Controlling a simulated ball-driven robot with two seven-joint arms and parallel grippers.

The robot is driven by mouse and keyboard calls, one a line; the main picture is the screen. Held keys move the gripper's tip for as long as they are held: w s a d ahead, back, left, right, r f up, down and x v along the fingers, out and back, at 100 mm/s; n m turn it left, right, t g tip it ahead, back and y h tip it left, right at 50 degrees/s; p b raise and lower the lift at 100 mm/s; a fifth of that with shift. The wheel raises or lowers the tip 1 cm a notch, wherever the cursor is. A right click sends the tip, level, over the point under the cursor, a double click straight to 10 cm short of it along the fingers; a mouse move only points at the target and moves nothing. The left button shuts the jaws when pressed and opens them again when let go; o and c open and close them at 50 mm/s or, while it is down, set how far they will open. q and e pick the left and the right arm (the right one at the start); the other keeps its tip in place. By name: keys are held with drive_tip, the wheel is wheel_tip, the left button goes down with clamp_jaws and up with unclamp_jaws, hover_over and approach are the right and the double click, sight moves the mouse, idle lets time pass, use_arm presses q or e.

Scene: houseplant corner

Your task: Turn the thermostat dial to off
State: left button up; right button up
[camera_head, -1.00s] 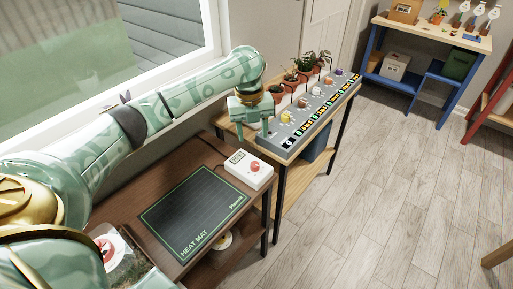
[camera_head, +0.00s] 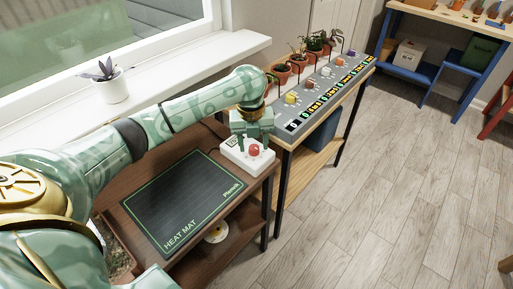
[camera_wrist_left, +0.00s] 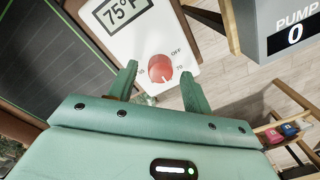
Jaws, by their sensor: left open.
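The thermostat (camera_head: 233,156) is a white box at the back right corner of the brown table, with a red dial (camera_head: 254,150). In the left wrist view its display reads 75°F, and the red dial (camera_wrist_left: 160,68) has "OFF" printed at its upper right and "70" at its right. A pale mark shows low on the dial; its exact setting is hard to tell. My left gripper (camera_head: 251,140) is open, pointing down just above the thermostat. In the left wrist view its fingers (camera_wrist_left: 157,82) stand apart on either side of the dial's near edge, without gripping it. My right gripper is not in view.
A black heat mat (camera_head: 183,203) lies on the table in front of the thermostat. A grey pump panel (camera_head: 310,110) with coloured knobs and potted plants stands on the bench just beyond. A potted plant (camera_head: 110,88) sits on the windowsill. Floor at the right is clear.

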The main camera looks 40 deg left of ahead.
use_arm(q)
drive_tip(key=shift+f, duration=0.35)
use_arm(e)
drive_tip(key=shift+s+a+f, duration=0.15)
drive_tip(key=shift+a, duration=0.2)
